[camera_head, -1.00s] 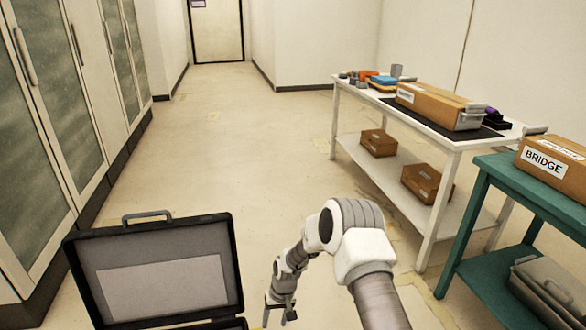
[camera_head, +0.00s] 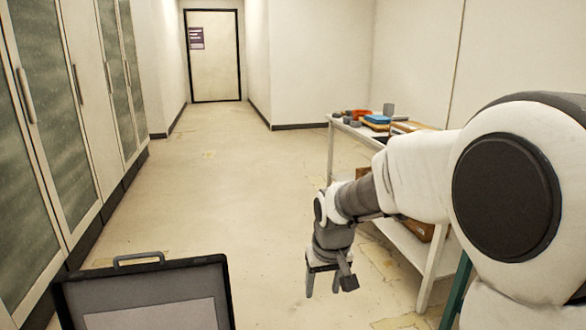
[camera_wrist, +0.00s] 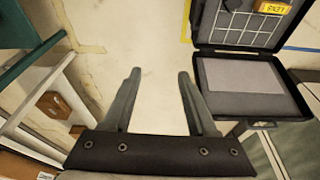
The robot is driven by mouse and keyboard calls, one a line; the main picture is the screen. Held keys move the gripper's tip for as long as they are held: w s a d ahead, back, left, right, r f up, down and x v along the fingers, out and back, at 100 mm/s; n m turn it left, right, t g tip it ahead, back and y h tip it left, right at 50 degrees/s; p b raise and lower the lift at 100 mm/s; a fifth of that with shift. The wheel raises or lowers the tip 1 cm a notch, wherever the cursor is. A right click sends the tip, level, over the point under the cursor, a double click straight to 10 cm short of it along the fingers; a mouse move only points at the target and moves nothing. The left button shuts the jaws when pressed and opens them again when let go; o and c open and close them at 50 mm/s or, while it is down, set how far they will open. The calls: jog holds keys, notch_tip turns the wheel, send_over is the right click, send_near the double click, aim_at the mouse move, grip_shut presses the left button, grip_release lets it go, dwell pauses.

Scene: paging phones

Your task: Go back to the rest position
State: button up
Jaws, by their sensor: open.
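My gripper (camera_head: 330,284) hangs at the end of my raised arm, right of centre in the head view, above bare floor. In the wrist view its two fingers (camera_wrist: 158,78) are apart with only floor between them, so it is open and empty. My arm covers much of the right side of the head view.
An open black case (camera_head: 150,295) stands at the lower left; the wrist view shows its gridded inside (camera_wrist: 240,22) and a yellow labelled item (camera_wrist: 272,7). A white table (camera_head: 345,128) with small items is at right, partly hidden. Cabinets (camera_head: 45,130) line the left. The floor (camera_head: 220,190) ahead is clear.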

jog(key=s+d+r+m+t, duration=0.1)
jog(key=s+d+r, duration=0.2)
jog(key=s, duration=0.4)
jog(key=s+d+r+t, duration=0.15)
jog(key=s+r, duration=0.25)
jog(key=s, duration=0.4)
jog(key=s+d+r+m, duration=0.1)
jog(key=s+d+r, duration=0.2)
jog(key=s, duration=0.4)
notch_tip(320, 180, up, 23)
jog(key=p, duration=2.2)
jog(key=shift+s+f, duration=0.2)
jog(key=shift+s, duration=0.05)
